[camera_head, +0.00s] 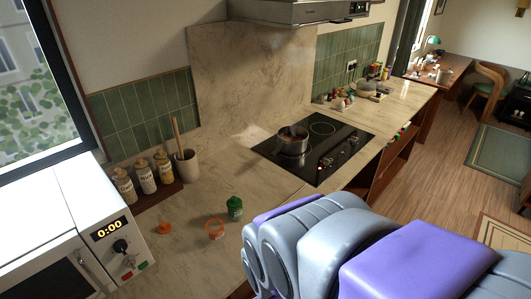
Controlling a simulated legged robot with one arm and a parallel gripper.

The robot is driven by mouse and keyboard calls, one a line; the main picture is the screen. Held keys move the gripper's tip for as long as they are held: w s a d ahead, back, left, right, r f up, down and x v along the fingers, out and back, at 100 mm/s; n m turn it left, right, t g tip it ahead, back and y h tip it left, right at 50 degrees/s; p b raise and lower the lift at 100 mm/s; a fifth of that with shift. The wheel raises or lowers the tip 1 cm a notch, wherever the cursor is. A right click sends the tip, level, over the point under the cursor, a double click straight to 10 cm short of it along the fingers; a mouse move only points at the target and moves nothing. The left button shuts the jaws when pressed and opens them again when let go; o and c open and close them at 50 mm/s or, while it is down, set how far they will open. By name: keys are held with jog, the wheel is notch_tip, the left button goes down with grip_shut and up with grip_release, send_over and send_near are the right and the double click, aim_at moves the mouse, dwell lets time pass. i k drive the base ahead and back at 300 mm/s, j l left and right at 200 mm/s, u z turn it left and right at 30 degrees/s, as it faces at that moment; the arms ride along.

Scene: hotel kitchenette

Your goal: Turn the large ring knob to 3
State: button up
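The black glass hob (271,148) is set in the counter at the centre. A small pot (293,139) stands on one of its rings, and a bare ring (322,128) shows behind it. My arm's grey and purple links fill the lower right. My gripper is not visible.
A white microwave (124,268) reading 0:00 stands at the lower left. Several jars (145,178) and a utensil crock (187,163) line the back wall. A green jar (235,207) and an orange container (216,230) stand on the near counter. The range hood (290,12) hangs above.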

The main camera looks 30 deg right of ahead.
aim_at(325, 162)
jog(key=z, duration=1.25)
